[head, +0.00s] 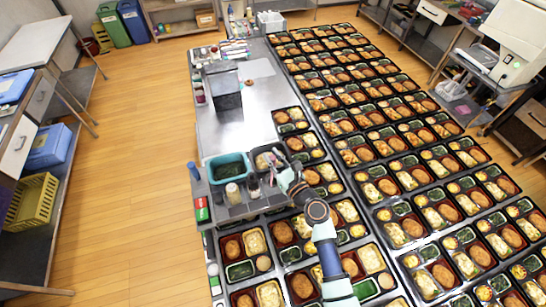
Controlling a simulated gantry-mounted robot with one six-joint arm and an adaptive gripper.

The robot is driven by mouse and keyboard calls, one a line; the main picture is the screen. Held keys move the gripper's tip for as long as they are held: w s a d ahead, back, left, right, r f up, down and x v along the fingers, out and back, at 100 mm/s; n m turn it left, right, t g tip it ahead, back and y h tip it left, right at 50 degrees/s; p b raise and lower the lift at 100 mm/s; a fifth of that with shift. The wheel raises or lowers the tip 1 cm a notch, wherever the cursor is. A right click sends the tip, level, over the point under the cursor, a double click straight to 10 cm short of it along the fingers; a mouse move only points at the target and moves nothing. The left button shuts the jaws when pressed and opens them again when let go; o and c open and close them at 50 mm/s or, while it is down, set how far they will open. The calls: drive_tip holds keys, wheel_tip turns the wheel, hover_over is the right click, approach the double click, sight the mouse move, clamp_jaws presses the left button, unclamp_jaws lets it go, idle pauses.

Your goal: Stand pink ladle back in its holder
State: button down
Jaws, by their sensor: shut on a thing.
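My gripper (281,178) is over the right end of the small work shelf, at the near end of the steel table. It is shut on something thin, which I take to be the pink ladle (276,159). Only a small pinkish piece shows beside the fingers, and the rest is hidden or too small to make out. Small upright containers (253,186) stand just left of the gripper. One of them may be the ladle's holder, but I cannot tell which. The ladle's tilt is not clear.
A teal tub (213,171) with dark green food and a light jar (233,194) stand left of the gripper. A square pan (258,158) is just behind it. Rows of filled bento trays (385,150) cover the right side and front. The steel table (240,125) has bare room behind.

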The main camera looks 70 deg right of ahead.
wheel_tip(320, 180, down, 5)
drive_tip(key=b, duration=0.4)
drive_tip(key=shift+f, duration=0.2)
drive_tip(key=c, duration=0.9)
unclamp_jaws()
drive_tip(key=shift+c, duration=0.2)
drive_tip(key=v, duration=1.2)
drive_tip(key=shift+w+r, duration=0.1)
